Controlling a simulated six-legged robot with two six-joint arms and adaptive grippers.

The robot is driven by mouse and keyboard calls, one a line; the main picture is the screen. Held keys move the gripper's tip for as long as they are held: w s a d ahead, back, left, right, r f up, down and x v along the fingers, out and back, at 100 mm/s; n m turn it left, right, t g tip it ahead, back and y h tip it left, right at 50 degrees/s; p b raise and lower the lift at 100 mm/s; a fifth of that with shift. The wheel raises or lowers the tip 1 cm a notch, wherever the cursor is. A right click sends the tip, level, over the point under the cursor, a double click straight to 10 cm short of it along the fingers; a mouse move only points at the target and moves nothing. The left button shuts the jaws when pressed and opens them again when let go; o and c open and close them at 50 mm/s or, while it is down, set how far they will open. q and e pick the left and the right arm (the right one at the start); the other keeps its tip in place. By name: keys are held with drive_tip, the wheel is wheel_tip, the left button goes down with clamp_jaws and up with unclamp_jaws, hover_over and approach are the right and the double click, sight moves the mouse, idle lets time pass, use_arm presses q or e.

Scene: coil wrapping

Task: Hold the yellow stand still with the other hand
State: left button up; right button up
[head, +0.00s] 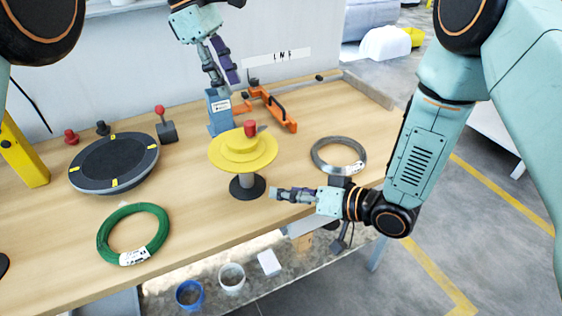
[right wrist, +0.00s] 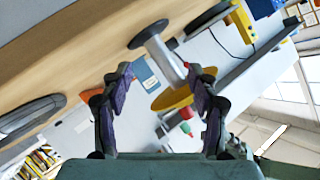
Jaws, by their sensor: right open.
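The yellow stand (head: 243,155) is upright on the table, with a stepped yellow disc, a red knob (head: 250,128) on top, a grey column and a round black base (head: 247,187). My right gripper (head: 275,193) is low, just right of the base in the head view. In the right wrist view its jaws (right wrist: 158,100) are open and empty. The stand's yellow disc (right wrist: 172,98) shows there, partly behind one finger; I see no contact. My left gripper (head: 223,82) points down behind the stand, over a blue holder (head: 219,112), fingers apart.
A green coil (head: 133,230) lies front left and a grey wire coil (head: 339,156) lies right of the stand. A dark turntable (head: 114,162) is at the left. An orange tool (head: 272,106) lies behind the stand. The table's front edge is close to my right gripper.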

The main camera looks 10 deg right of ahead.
drive_tip(key=w+a+r+n+g+y, duration=0.1)
drive_tip(key=w+r+n+g+y, duration=0.15)
drive_tip(key=w+n, duration=0.5)
drive_tip(key=n, duration=0.3)
hover_over(253, 185)
drive_tip(key=d, duration=0.1)
drive_tip(key=shift+f, duration=0.9)
drive_tip(key=shift+w+a, duration=0.15)
drive_tip(key=shift+a, duration=0.4)
drive_tip(key=shift+w+f, duration=0.15)
drive_tip(key=shift+c, duration=0.9)
drive_tip(key=shift+s, duration=0.2)
drive_tip(key=c, duration=0.6)
drive_tip(key=shift+w, duration=0.1)
drive_tip(key=c, duration=0.5)
